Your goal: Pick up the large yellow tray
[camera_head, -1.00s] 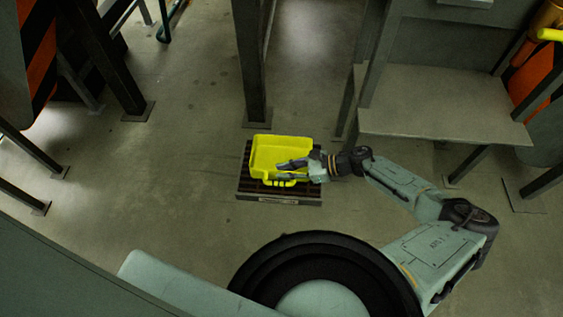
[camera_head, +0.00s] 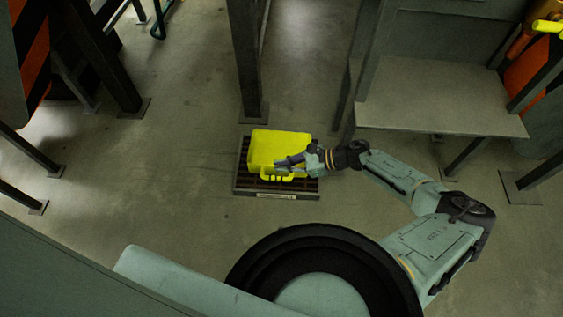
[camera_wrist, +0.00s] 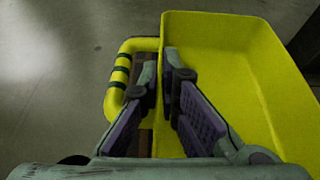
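The large yellow tray (camera_head: 265,145) is over a dark slatted pallet (camera_head: 242,185) on the floor. In the wrist view the tray (camera_wrist: 225,45) shows its deep inside and near wall, with a yellow, black-banded handle (camera_wrist: 120,75) to the left. My gripper (camera_head: 278,167) reaches in from the right at the tray's handle side. In the wrist view, my gripper (camera_wrist: 161,60) has one finger outside the wall and one inside, closed on it. The tray looks tilted in the head view; I cannot tell whether it is fully clear of the pallet.
A dark post (camera_head: 247,60) stands just behind the pallet. A grey metal bench (camera_head: 435,105) with legs is at the right, near my arm. Open concrete floor (camera_head: 130,190) lies to the left of the pallet.

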